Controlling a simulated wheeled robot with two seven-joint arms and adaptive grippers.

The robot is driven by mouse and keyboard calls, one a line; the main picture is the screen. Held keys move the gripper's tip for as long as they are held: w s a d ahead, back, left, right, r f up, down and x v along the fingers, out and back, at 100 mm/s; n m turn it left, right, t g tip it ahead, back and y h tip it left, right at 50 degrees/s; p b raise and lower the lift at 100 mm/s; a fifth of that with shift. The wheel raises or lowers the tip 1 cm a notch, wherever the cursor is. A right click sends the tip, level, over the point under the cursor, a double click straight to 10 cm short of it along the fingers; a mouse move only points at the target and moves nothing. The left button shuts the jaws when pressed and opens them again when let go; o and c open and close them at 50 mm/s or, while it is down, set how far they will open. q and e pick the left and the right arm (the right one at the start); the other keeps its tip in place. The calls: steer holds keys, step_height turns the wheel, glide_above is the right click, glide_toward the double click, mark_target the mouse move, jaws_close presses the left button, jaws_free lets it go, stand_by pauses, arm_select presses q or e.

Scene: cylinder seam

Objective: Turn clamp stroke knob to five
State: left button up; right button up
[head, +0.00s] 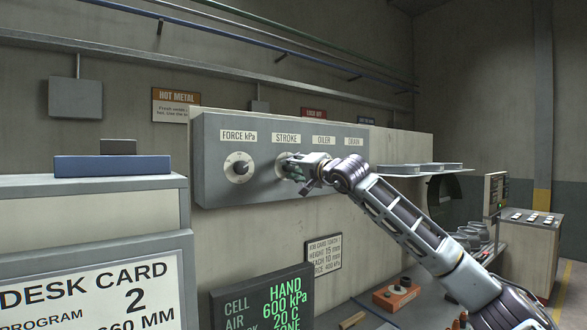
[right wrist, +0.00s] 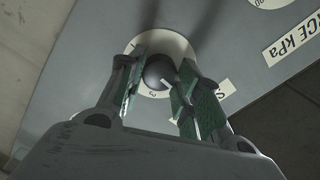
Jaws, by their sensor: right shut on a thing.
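The stroke knob's pale dial (head: 281,165) is on the grey control panel (head: 215,190), under the STROKE label (head: 286,139). My right gripper (head: 292,170) is at this dial and covers most of the knob in the head view. In the right wrist view the dark round knob (right wrist: 158,72) sits between the two green-padded fingers of my right gripper (right wrist: 160,85), which is shut on it. A digit shows on the dial below the knob, but the pointer's setting cannot be read. My left gripper is not in view.
The FORCE kPa knob (head: 239,167) is close by on the left. OILER (head: 322,141) and DRAIN labels are to the right, with my right arm crossing below them. A screen (head: 265,300) and a job card (head: 324,255) are lower down.

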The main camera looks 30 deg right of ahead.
steer(key=shift+a+f, duration=0.15)
steer(key=shift+f, duration=0.1)
steer(key=o, duration=0.7)
steer(key=shift+c, duration=0.2)
steer(key=o, duration=0.4)
steer(key=shift+r, duration=0.15)
steer(key=shift+s, duration=0.1)
steer(key=s, duration=0.4)
steer(key=s+d, duration=0.1)
steer(key=s, duration=0.2)
steer(key=s+d, duration=0.1)
steer(key=s, duration=0.3)
steer(key=shift+s+f, duration=0.2)
steer(key=shift+s, duration=0.1)
